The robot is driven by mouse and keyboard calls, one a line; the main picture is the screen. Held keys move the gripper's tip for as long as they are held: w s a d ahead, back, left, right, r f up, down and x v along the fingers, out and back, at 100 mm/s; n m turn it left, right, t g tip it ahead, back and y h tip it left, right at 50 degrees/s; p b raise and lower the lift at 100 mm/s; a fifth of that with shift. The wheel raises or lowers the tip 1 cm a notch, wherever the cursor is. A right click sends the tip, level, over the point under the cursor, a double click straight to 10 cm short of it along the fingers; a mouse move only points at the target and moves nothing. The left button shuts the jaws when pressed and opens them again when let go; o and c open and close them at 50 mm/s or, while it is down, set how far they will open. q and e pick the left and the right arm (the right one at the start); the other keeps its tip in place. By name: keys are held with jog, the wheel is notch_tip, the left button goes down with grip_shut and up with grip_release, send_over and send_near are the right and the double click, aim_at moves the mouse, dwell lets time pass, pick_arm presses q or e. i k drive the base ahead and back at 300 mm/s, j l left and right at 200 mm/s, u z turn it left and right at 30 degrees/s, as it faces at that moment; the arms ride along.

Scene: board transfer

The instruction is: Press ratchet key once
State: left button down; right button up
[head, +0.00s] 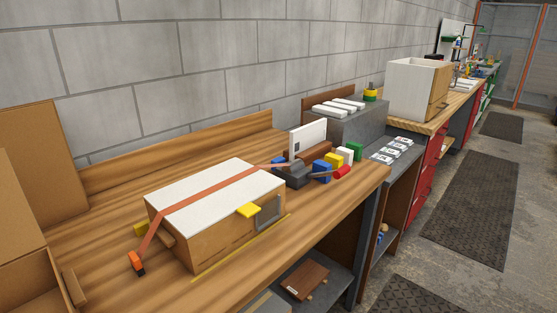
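A box (200,236) with a white top stands on the wooden workbench. An orange strap (215,188) runs across its top, with an orange and black end piece (137,263) at the near left. At the strap's far right end sits a dark grey ratchet-like block (295,174) with a dark bar pointing right to a red cylinder (342,173). I cannot tell for sure which part is the ratchet key. Neither of my grippers is in view.
Blue (322,168), yellow (334,160), white and green blocks stand at the bench's right end. A white upright panel (308,138) is behind them. Cardboard boxes (42,160) fill the left. The bench's back left is clear. A shelf below holds a brown board (305,280).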

aim_at(280, 159)
jog(key=i+l, duration=0.15)
jog(key=l, duration=0.2)
jog(key=i+l+u, duration=0.1)
jog(key=l, duration=0.3)
jog(key=i+l, duration=0.25)
jog(key=i+l+u, duration=0.1)
jog(key=l, duration=0.4)
jog(key=i+l+u, duration=0.1)
jog(key=l, duration=0.3)
jog(key=i+l, duration=0.2)
jog(key=l, duration=0.2)
